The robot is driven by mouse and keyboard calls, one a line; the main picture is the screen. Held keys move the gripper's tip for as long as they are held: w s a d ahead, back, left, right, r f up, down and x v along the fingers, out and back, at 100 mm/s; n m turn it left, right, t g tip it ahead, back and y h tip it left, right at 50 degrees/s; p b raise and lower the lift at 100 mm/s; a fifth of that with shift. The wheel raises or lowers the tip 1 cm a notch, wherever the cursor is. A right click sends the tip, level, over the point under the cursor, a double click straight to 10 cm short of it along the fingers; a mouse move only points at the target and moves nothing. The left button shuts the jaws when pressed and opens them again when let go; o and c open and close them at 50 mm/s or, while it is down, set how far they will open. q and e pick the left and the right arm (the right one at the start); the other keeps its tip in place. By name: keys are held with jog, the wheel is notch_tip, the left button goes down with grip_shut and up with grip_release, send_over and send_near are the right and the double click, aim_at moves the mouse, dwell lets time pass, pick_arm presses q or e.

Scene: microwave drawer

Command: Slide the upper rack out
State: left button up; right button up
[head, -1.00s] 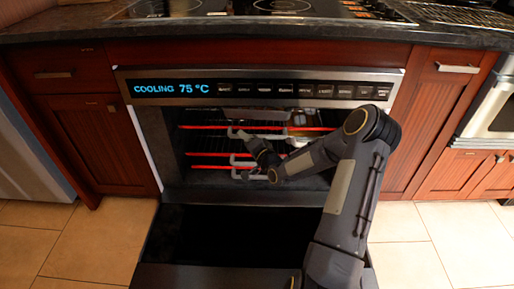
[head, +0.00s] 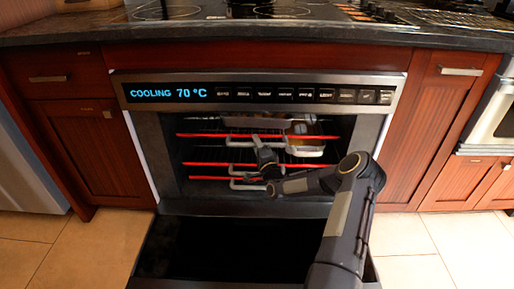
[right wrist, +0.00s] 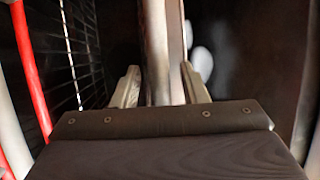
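The oven (head: 165,150) is open. Its upper rack (head: 200,135) has a red front bar and a pale handle (head: 240,143) below it. My right gripper (head: 259,143) reaches into the oven and points up at this handle. In the right wrist view, its two fingers (right wrist: 160,88) stand apart, with a pale bar (right wrist: 154,45) running between them. A gap shows beside the left finger; contact on the right side is unclear. The rack looks pushed in. My left gripper is not in view.
A lower rack (head: 205,164) with its own pale handle (head: 240,186) lies beneath. A tray with food (head: 305,151) sits inside at the right. The lowered oven door (head: 220,245) lies in front. Cabinets flank the oven, and the counter overhangs it.

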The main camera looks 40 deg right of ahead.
jog(key=shift+c, duration=0.4)
grip_shut()
